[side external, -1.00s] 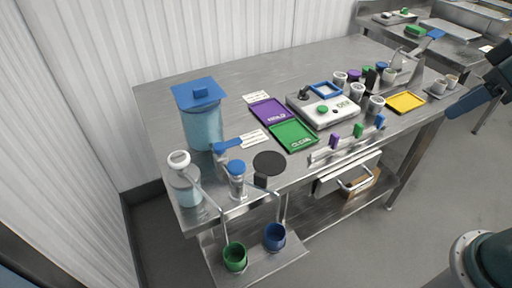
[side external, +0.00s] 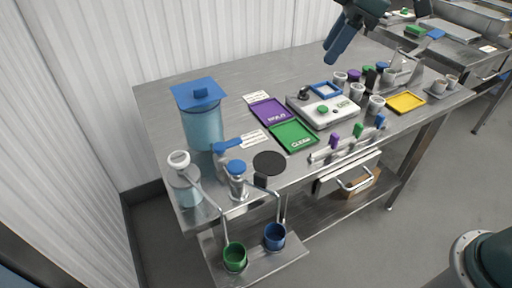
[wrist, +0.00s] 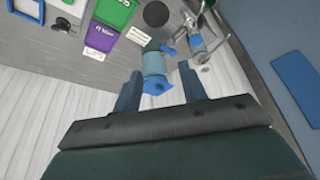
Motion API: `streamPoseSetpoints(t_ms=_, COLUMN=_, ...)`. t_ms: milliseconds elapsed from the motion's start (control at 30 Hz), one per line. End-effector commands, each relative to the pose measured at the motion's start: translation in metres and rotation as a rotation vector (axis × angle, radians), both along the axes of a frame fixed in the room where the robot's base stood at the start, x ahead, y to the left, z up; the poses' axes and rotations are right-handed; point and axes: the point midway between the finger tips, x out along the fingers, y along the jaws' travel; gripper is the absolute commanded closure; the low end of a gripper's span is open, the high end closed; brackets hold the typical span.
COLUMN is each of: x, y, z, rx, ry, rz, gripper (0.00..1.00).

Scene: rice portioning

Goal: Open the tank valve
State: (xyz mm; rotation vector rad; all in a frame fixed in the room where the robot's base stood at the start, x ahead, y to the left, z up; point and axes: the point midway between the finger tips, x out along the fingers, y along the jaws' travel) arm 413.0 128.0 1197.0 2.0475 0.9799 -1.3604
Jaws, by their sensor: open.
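The tank (side external: 203,128) is a translucent blue cylinder with a blue square lid, upright at the left of the steel table. Its valve has a blue lever handle (side external: 228,144) on the tank's right side, low down. In the wrist view the tank (wrist: 154,64) lies far off between my fingers, with the blue handle (wrist: 168,50) beside it; the handle's exact angle is hard to tell. My gripper (side external: 335,45) is open and empty, high above the back right of the table, well apart from the tank. It also shows in the wrist view (wrist: 160,68).
A blue-capped steel dispenser (side external: 237,182) and a white-topped container (side external: 187,183) stand in front of the tank. Purple (side external: 269,112) and green (side external: 295,137) trays and a scale-like device (side external: 325,107) lie to its right. The table's back is clear.

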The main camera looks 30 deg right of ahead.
Motion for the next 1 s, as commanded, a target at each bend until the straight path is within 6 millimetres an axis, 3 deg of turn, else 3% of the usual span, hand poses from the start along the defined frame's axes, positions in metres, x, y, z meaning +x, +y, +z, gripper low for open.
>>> streamPoseSetpoints(t_ms=200, x=0.041, y=0.027, z=-0.020, rx=-0.004, ry=0.011, rz=0.173, gripper=0.58)
streamPoseSetpoints(t_ms=600, x=0.099, y=0.073, z=-0.074, rx=-0.002, ry=0.015, rz=0.487, gripper=0.58)
streamPoseSetpoints(t_ms=800, x=0.116, y=0.090, z=-0.101, rx=0.001, ry=0.013, rz=0.612, gripper=0.58)
streamPoseSetpoints(t_ms=1000, x=0.122, y=0.098, z=-0.113, rx=0.003, ry=0.010, rz=0.669, gripper=0.58)
